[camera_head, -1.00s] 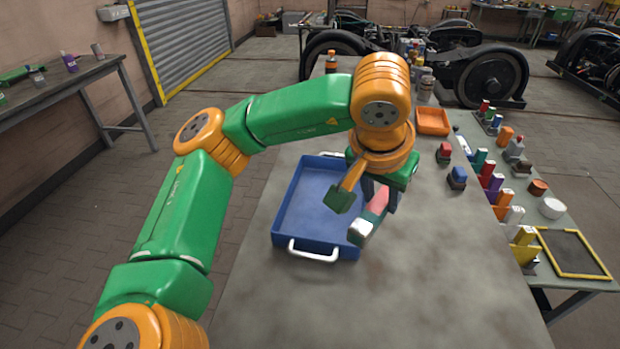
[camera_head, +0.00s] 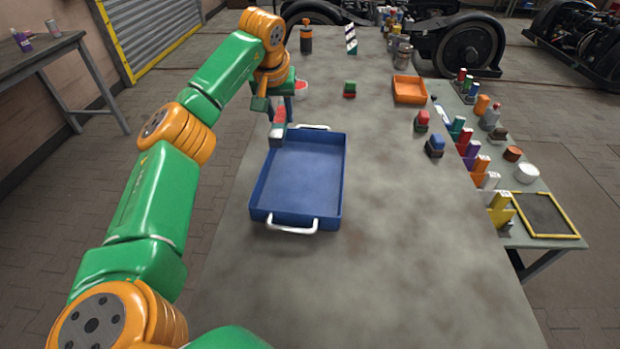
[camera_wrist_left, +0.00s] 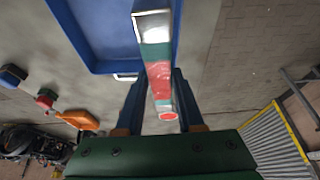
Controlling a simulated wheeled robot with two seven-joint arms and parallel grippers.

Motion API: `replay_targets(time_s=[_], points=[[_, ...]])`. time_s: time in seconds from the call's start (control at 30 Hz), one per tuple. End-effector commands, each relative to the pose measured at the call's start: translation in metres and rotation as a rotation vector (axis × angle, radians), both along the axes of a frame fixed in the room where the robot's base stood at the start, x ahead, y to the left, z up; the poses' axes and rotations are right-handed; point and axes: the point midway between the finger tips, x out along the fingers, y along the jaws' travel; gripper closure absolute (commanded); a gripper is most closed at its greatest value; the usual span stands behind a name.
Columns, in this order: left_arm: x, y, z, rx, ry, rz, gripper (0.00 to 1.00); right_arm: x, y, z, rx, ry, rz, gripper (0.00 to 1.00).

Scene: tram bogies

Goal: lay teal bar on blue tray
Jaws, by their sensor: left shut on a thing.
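My left gripper (camera_head: 281,108) is shut on a bar (camera_head: 278,123) and holds it near the far left corner of the blue tray (camera_head: 258,192). In the left wrist view the bar (camera_wrist_left: 158,72) has a pale metal end, a teal band and a red middle, and lies between the two dark fingers (camera_wrist_left: 158,92). The bar's metal end points to the tray (camera_wrist_left: 82,40). I cannot tell how high it is above the table. The tray is empty, with white handles at its near and far ends. My right gripper is not in view.
A small green block (camera_head: 350,86), a striped post (camera_head: 351,40) and a dark bottle (camera_head: 306,38) stand beyond the tray. An orange tray (camera_head: 409,90), a red-topped block (camera_head: 422,121) and a blue-topped block (camera_head: 435,146) are to the right. The near tabletop is clear.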

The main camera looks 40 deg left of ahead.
Motion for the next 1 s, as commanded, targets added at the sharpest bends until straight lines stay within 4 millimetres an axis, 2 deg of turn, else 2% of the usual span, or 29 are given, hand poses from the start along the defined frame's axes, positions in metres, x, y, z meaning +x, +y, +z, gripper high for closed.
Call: replay_targets(time_s=[0.03, 0.13, 0.2, 0.3, 0.47, 0.63, 1.0], points=[[-0.001, -0.016, -0.014, 0.003, 0.001, -0.01, 1.0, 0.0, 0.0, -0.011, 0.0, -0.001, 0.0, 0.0], [-0.004, -0.051, -0.026, 0.001, 0.003, -0.008, 1.0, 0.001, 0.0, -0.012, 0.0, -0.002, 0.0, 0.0], [-0.005, -0.065, -0.046, 0.001, 0.006, -0.005, 1.0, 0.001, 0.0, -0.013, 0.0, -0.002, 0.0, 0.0], [-0.006, -0.081, -0.062, -0.001, 0.004, -0.002, 1.0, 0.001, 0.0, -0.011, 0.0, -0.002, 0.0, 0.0], [-0.007, -0.098, -0.081, -0.002, 0.003, -0.002, 1.0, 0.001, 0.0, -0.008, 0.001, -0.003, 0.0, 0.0], [-0.007, -0.096, -0.107, -0.002, 0.003, 0.001, 1.0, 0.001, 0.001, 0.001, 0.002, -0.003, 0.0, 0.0], [-0.006, -0.096, -0.115, -0.001, -0.001, 0.001, 1.0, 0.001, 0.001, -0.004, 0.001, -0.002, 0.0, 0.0]])
